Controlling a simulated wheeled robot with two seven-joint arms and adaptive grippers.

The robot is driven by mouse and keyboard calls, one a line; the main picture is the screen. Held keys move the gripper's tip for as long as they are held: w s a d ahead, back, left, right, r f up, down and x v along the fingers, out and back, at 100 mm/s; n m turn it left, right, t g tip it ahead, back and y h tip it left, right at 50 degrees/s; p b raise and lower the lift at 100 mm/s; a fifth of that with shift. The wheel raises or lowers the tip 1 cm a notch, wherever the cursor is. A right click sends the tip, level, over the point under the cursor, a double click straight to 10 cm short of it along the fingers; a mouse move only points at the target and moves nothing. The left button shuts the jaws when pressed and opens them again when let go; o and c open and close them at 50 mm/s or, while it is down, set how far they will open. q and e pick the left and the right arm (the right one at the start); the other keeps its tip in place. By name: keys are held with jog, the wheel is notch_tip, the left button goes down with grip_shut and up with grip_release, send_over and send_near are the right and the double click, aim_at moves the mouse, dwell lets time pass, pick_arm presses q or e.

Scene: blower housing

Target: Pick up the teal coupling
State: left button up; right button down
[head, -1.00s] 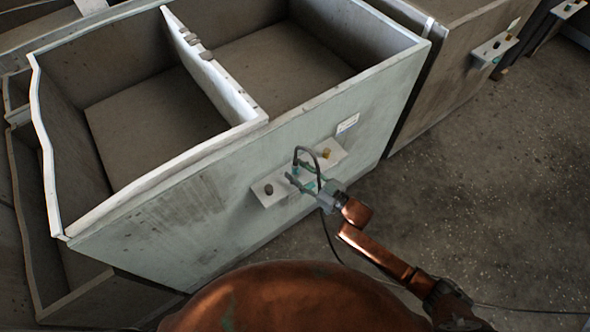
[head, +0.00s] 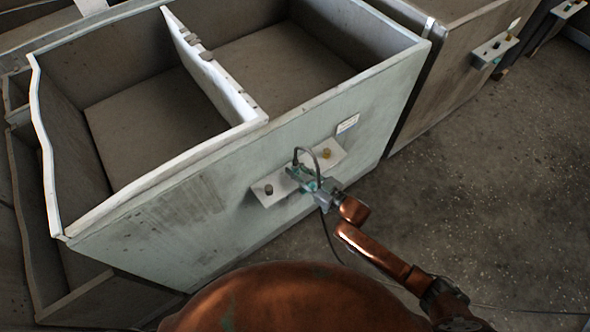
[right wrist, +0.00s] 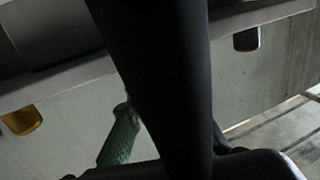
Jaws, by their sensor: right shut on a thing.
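The teal coupling (head: 294,172) shows as a small teal patch at the middle of a pale ledge on the front of the grey bin, where a dark hose arches over it. My right gripper (head: 301,178) reaches it from the lower right and is shut on it, with its fingers hiding most of it. The coupling still appears to be at the ledge. In the right wrist view a green, textured piece (right wrist: 120,138) shows beside a broad dark shape; I cannot tell whether it is the coupling or a finger. My left gripper is out of view.
The pale ledge (head: 262,199) carries a dark knob (head: 268,190) on the left and a yellow fitting (head: 326,153) on the right. The open grey bin (head: 190,225) stands behind. A similar ledge (head: 494,47) is at the upper right. The floor at right is clear.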

aim_at(297, 166)
jog(key=shift+r, duration=0.1)
jog(key=shift+r, duration=0.2)
jog(key=r, duration=0.1)
jog(key=r+p, duration=0.1)
jog(key=r, duration=0.1)
jog(key=shift+s+d+r, duration=0.1)
jog(key=shift+s+r, duration=0.1)
jog(key=shift+s, duration=0.05)
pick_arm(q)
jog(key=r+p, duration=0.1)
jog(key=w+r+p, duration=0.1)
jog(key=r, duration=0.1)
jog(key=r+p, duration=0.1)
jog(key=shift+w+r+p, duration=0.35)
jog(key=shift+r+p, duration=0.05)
pick_arm(e)
jog(key=s+d+r, duration=0.4)
jog(key=s+r, duration=0.5)
jog(key=s, duration=0.4)
